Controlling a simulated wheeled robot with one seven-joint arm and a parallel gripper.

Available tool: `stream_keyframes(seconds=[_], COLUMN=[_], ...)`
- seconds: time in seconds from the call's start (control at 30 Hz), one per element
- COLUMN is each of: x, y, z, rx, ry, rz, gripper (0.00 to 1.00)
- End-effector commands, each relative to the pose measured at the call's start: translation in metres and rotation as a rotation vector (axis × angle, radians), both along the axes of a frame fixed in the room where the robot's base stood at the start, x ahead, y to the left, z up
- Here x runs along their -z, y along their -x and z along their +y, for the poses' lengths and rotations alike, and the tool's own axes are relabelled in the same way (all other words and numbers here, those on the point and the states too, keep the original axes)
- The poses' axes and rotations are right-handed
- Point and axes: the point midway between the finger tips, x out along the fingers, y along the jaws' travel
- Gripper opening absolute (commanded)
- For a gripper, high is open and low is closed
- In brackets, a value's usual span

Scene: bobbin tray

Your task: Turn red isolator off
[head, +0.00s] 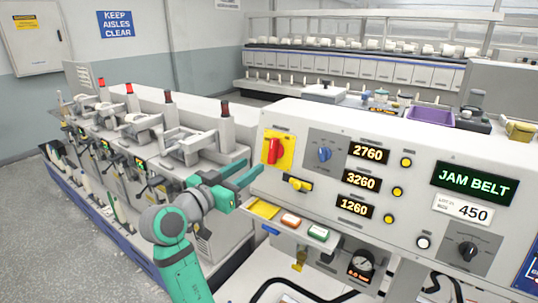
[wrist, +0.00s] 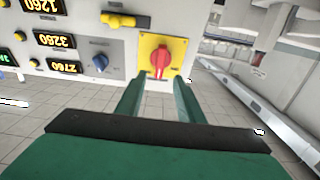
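The red isolator (head: 273,151) is a rotary handle on a yellow plate (head: 287,158) at the left end of the grey panel. Its handle stands close to upright in the head view. In the wrist view the red isolator (wrist: 160,59) shows upside down, just beyond and between the fingertips, on its yellow plate (wrist: 178,46). My gripper (head: 250,172) is open and empty, a little left of and below the handle. In the wrist view my gripper (wrist: 160,80) has its green fingers spread, one each side of the handle's line. I see no clear contact.
A yellow lever (head: 297,184) sits just below the isolator, and a blue knob (head: 324,154) is to its right. A spindle machine (head: 150,125) stands left of the panel.

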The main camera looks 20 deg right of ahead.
Motion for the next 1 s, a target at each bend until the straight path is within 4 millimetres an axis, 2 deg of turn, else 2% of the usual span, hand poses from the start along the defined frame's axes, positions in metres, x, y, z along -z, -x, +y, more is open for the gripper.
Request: stream_keyframes(seconds=[0.4,0.6,1.0], x=[0.000,0.000,0.001], y=[-0.041,-0.056,-0.063], z=[-0.054,-0.075,-0.083], rx=[0.003,0.003,0.000], ry=[0.002,0.001,0.001], rz=[0.002,0.002,0.002], gripper=[0.34,0.34,0.34])
